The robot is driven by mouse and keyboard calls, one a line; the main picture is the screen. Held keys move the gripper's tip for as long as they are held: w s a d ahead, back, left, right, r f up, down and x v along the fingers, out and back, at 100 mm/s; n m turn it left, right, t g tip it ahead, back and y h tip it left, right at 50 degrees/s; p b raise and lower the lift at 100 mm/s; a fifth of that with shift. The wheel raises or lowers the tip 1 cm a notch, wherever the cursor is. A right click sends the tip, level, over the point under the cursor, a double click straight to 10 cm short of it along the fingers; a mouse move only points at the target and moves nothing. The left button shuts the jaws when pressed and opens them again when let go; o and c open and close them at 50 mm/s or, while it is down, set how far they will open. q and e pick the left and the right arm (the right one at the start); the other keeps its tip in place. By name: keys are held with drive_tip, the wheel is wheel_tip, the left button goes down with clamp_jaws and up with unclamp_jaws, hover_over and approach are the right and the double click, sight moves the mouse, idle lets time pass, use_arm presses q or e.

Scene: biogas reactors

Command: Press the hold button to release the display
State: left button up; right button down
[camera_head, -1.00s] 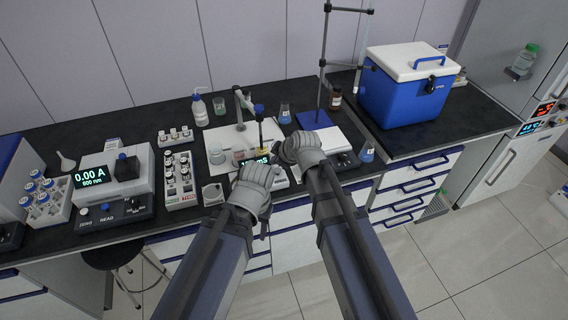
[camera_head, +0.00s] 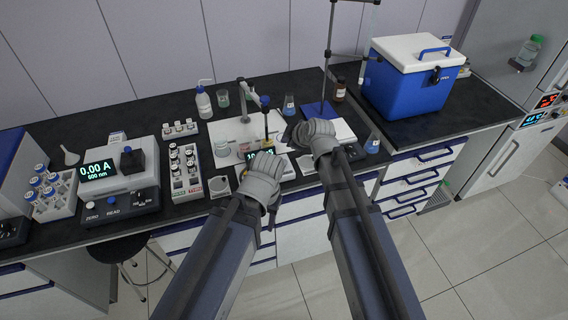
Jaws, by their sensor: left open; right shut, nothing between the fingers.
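A bench meter with a small lit green display (camera_head: 262,153) stands near the bench's front edge, left of centre. Its digits are partly covered and cannot be read. My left gripper (camera_head: 265,168) is open, just in front of the display, and hides part of the meter's front. I cannot make out the hold button. My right gripper (camera_head: 303,133) is shut and empty, to the right of the meter and a little farther back, above the bench. An electrode stand (camera_head: 245,100) rises behind the meter, with a blue-capped probe (camera_head: 266,115) over a small vessel.
A photometer (camera_head: 118,180) showing 0.00 A and a vial rack (camera_head: 185,172) stand to the left. A blue cooler box (camera_head: 410,85), a retort stand (camera_head: 327,60) and a small flask (camera_head: 373,144) are to the right. A wash bottle (camera_head: 202,105) stands behind.

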sight(284, 160)
wheel_tip(284, 160, down, 8)
drive_tip(key=b, duration=0.7)
drive_tip(key=shift+r, duration=0.15)
idle(1.4)
drive_tip(key=shift+f+b, duration=0.35)
drive_tip(key=shift+f, duration=0.05)
drive_tip(key=shift+f+b, duration=0.9)
idle(1.0)
drive_tip(key=shift+r, duration=0.1)
drive_tip(key=shift+r+p, duration=1.25)
drive_tip(key=shift+p, duration=0.1)
drive_tip(key=shift+r, duration=0.1)
wheel_tip(284, 160, up, 5)
drive_tip(key=p, duration=0.5)
